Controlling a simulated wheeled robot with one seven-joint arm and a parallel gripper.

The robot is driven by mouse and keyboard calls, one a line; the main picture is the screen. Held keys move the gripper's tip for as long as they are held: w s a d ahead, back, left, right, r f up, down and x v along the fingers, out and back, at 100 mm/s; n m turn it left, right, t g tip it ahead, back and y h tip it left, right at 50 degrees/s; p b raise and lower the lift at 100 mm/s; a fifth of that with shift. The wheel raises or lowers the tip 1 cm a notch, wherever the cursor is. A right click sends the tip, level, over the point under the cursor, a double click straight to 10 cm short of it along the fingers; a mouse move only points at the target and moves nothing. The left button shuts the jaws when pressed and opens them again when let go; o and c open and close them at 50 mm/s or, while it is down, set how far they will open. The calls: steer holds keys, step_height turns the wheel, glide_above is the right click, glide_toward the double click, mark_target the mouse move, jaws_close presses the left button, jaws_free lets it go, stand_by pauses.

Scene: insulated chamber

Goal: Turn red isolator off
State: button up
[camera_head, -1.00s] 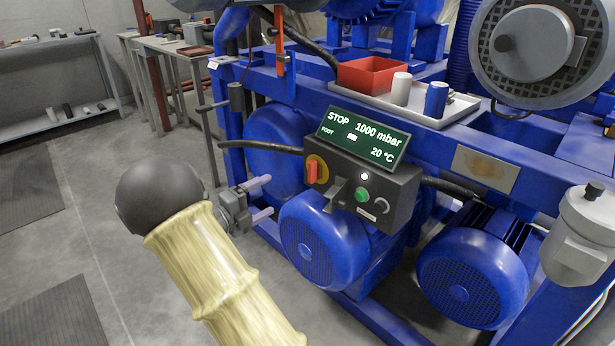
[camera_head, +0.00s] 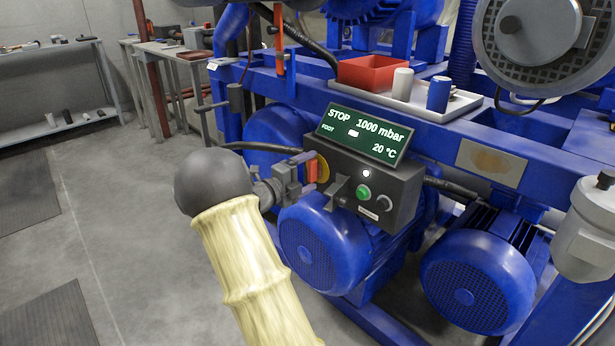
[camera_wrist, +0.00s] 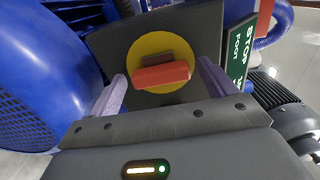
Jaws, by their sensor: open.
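The red isolator (camera_head: 312,168) is a red handle on a round yellow plate, on the left part of the dark control box. In the wrist view the red handle (camera_wrist: 161,76) lies nearly level across the yellow plate (camera_wrist: 184,50), slightly tilted. My gripper (camera_head: 308,171) is open at the isolator. In the wrist view its two purple-grey fingers stand left and right of the handle, with gaps on both sides. The head view does not show clearly whether a finger touches the handle.
A display (camera_head: 360,134) reading STOP, 1000 mbar, 20 °C sits above the box. Blue motors (camera_head: 322,247) stand close below. A tray (camera_head: 463,104) with a red bin (camera_head: 372,73) is above.

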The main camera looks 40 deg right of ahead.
steer(key=shift+c, duration=0.2)
steer(key=c, duration=0.9)
steer(key=shift+c, duration=0.2)
